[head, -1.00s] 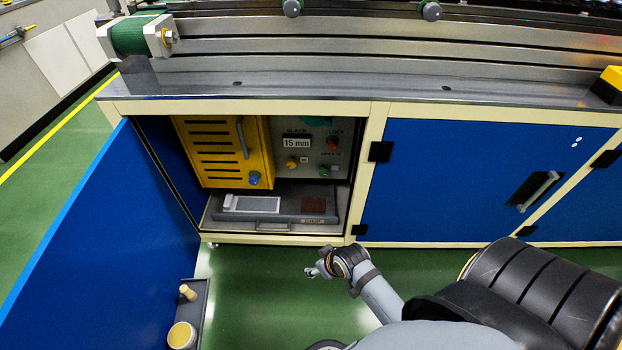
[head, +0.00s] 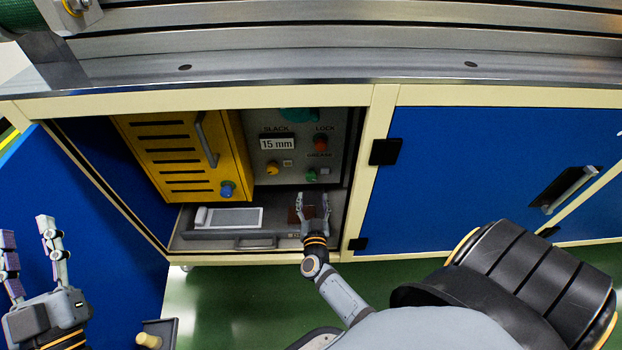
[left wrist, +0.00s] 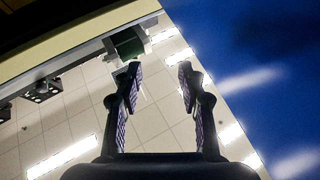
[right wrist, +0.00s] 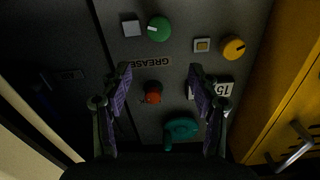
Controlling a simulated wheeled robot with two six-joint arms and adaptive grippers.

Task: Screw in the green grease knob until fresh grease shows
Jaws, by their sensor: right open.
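The green grease knob (head: 311,175) is at the lower right of the grey panel inside the open cabinet. In the right wrist view the green knob (right wrist: 159,29) has a white pointer line and sits beside a pale grey square (right wrist: 131,28), near the GREASE label (right wrist: 151,61). My right gripper (head: 311,197) is open and empty, just below and in front of the knob in the head view; its fingers (right wrist: 160,76) point at the panel, apart from the knob. My left gripper (head: 28,228) is open and empty near the blue door; its fingers also show in the left wrist view (left wrist: 160,72).
Red (head: 320,143) and orange (head: 272,168) knobs and a 15 mm display (head: 277,143) share the panel. A yellow slotted box (head: 170,160) stands left of it. A grey drawer (head: 215,236) lies below. The cabinet frame (head: 362,170) bounds the opening at right.

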